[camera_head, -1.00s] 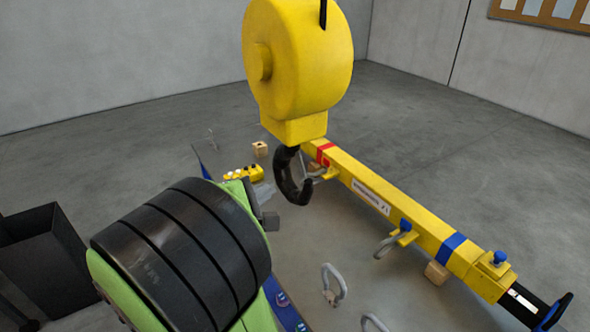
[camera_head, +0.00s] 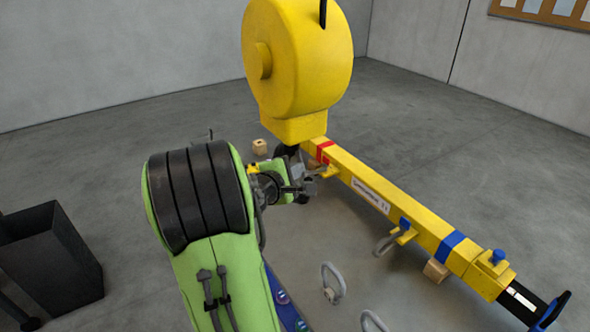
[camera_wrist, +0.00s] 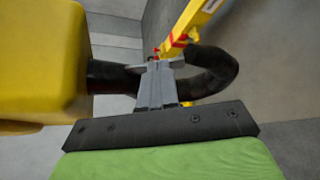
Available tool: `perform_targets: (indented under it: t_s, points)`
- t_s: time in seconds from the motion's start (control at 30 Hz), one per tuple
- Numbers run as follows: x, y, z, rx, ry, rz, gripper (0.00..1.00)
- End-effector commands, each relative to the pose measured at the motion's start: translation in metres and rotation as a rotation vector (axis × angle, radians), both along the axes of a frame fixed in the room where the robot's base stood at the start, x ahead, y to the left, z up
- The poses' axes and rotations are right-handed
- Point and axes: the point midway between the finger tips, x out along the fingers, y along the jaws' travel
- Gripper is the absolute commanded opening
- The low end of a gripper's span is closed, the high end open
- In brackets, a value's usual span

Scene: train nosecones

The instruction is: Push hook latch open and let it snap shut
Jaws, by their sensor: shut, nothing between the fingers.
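The black hook (camera_head: 292,150) hangs below the yellow hoist block (camera_head: 300,65). In the head view my gripper and wrist cover most of it. In the wrist view the hook's dark curve (camera_wrist: 225,72) shows on the right and its shank (camera_wrist: 110,76) on the left, beside the block's yellow side (camera_wrist: 38,60). My gripper (camera_head: 305,184) is at the hook. In the wrist view the shut, empty fingers (camera_wrist: 158,66) lie across the gap between shank and curve. I cannot make out the latch, or whether the fingers touch it.
A yellow lifting beam (camera_head: 395,205) with hanging shackles lies behind and right of the hook, on wooden blocks. Loose grey shackles (camera_head: 333,283) are at the front. A black bin (camera_head: 55,255) stands at left. The floor at the right and back is clear.

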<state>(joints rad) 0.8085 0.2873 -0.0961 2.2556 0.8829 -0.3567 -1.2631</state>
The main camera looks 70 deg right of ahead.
Motion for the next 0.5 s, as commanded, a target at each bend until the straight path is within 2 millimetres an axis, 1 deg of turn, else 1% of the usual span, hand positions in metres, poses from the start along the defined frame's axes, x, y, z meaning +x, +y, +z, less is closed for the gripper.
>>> perform_targets:
  t_s: [0.5]
  points:
    - [0.0008,-0.0004,-0.0036,-0.035,-0.039,-0.001,0.0]
